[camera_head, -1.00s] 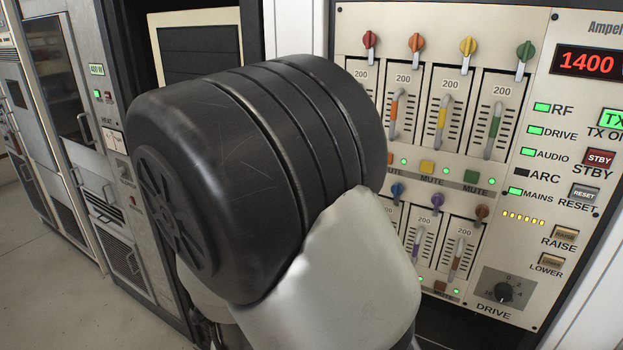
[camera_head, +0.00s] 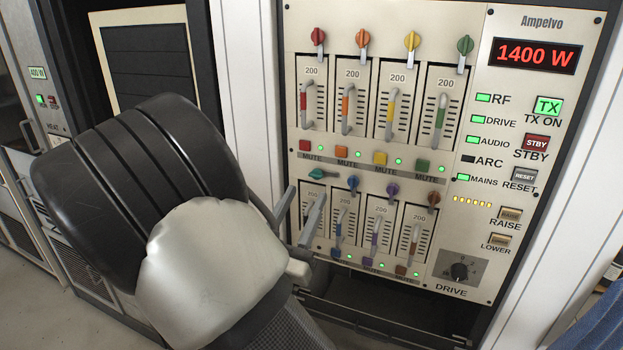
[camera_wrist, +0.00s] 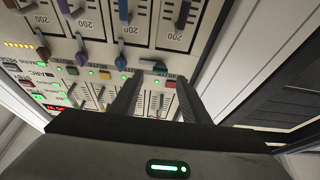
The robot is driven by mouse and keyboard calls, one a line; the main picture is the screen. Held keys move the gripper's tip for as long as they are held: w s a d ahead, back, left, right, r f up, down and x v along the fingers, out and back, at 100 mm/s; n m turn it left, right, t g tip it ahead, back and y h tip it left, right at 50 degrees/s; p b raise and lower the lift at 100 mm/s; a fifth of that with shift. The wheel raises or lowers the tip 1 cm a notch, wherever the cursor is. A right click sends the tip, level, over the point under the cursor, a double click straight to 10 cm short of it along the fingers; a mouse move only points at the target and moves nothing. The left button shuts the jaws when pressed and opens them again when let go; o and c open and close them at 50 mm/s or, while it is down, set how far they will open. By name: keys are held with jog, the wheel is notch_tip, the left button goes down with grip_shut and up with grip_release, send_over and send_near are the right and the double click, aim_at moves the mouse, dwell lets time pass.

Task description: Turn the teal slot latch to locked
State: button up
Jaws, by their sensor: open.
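The teal slot latch (camera_head: 316,174) is at the left end of the lower row on the rack panel. Its handle lies sideways, pointing right in the head view, while the other latches' handles hang down. In the wrist view the teal latch (camera_wrist: 159,68) appears just beyond the gap between my fingertips, its grey tip toward the left. My gripper (camera_head: 299,194) is open and empty, with its fingers toward the panel just below and left of the latch in the head view. The wrist view shows both fingers of my gripper (camera_wrist: 159,78) apart. Contact with the latch is not visible.
The blue latch (camera_head: 353,184) is directly right of the teal one, then a purple latch (camera_head: 392,190). Mute buttons, such as the red one (camera_head: 305,146), sit just above. A pull handle (camera_head: 338,230) stands out from the slot below the blue latch.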

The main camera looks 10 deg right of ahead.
aim_at(314, 178)
jog(key=x, duration=0.5)
jog(key=shift+w+p, duration=0.1)
jog(key=shift+p, duration=0.25)
jog(key=c, duration=1.1)
jog(key=shift+o, duration=0.2)
